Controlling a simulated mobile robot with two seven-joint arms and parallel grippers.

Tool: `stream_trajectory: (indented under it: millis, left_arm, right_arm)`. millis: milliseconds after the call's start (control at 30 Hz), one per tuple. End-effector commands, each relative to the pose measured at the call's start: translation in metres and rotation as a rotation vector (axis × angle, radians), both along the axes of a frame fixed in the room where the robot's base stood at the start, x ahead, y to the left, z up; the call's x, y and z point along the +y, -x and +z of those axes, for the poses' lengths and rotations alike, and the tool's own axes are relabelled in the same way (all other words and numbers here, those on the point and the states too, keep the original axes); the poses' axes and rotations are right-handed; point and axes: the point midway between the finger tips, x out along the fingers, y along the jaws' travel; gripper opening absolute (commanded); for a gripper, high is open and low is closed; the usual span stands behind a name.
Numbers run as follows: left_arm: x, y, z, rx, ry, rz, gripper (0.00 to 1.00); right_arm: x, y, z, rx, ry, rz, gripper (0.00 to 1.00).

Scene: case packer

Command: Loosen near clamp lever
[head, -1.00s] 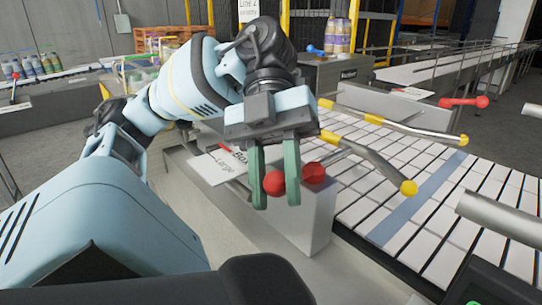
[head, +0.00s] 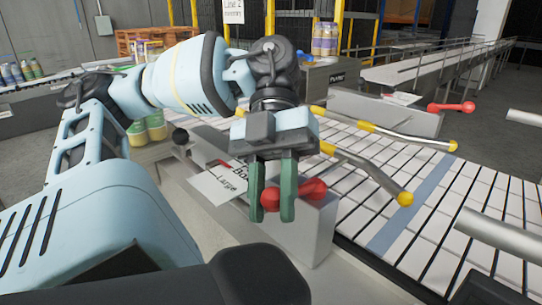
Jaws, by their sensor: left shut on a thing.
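The near clamp lever (head: 314,189) is red with rounded ends and sits at the top of a grey block beside the conveyor. My left gripper (head: 272,212) points down over it, its two green fingers shut on the lever's left end. The fingers hide part of the lever. A second red lever (head: 452,107) stands farther back on the right, apart from my gripper. My right gripper is not in view.
The grey block (head: 315,235) carries a white "Box Large" card (head: 220,188). Guide rails with yellow ends (head: 405,199) reach over the white slatted conveyor (head: 350,213), just right of my gripper. Bottles (head: 325,40) stand at the back.

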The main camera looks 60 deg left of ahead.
Motion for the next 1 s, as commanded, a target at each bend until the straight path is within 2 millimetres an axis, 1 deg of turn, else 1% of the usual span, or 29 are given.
stream_trajectory:
  millis: [333,367,500,833,1000]
  left_arm:
    - [0.000,0.001,0.000,0.004,0.001,-0.004,0.00]
    - [0.000,0.001,0.000,0.005,0.000,-0.004,0.29]
    - [0.000,0.001,0.000,0.004,0.001,-0.004,0.47]
    - [0.002,-0.001,0.001,0.003,-0.001,-0.001,0.48]
    - [0.014,-0.009,0.012,0.006,-0.001,0.001,0.48]
  right_arm:
    - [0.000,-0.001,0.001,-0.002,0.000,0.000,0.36]
    - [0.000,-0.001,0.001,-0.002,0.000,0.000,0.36]
    - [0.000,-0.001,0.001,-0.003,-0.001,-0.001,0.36]
    - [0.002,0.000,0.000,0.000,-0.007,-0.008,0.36]
    - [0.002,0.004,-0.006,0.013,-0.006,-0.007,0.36]
